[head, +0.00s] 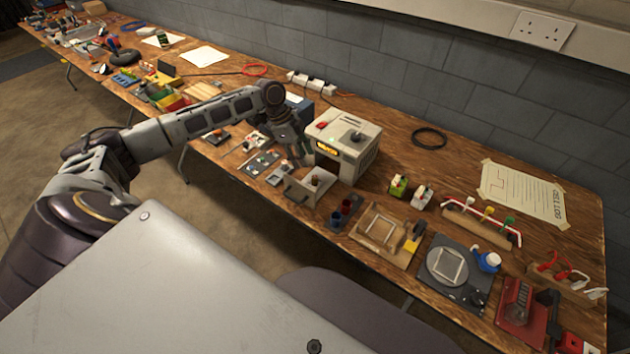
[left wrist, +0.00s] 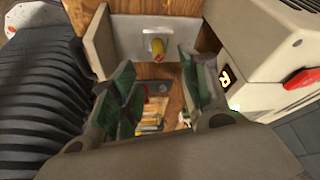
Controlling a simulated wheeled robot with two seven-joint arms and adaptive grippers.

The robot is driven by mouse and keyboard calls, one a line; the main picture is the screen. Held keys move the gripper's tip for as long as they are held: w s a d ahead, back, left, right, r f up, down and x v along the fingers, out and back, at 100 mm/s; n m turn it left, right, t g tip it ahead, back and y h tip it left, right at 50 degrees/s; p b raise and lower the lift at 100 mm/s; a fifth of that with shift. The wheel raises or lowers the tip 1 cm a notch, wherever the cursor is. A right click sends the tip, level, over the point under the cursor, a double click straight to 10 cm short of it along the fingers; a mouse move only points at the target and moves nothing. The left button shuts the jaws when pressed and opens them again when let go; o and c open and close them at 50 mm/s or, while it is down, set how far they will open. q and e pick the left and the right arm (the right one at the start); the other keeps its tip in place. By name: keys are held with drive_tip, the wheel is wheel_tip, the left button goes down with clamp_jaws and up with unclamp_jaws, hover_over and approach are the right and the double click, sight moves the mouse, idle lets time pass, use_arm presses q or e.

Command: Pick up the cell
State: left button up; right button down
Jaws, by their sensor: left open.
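A small yellow cylinder with a red end, which looks like the cell (left wrist: 157,48), stands in a pale grey holder (left wrist: 128,32) with a raised side wall. In the head view the holder (head: 297,188) is at the front of the bench, beside the white box-shaped charger (head: 362,162); the cell (head: 315,181) shows small and dark there. My left gripper (head: 301,156) is just above and behind the holder. In the left wrist view its two green-grey fingers (left wrist: 160,95) are spread and empty, with the cell beyond their tips, not touched. My right gripper is not in view.
The charger (left wrist: 255,65) stands close to the right finger in the left wrist view. A tray of small parts (head: 262,163) lies left. Bare wood shows around the black ring (head: 429,138).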

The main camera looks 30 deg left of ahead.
sight(314, 176)
use_arm(q)
drive_tip(key=shift+x, duration=1.95)
drive_tip(key=shift+x, duration=2.2)
drive_tip(key=shift+d+f, duration=0.25)
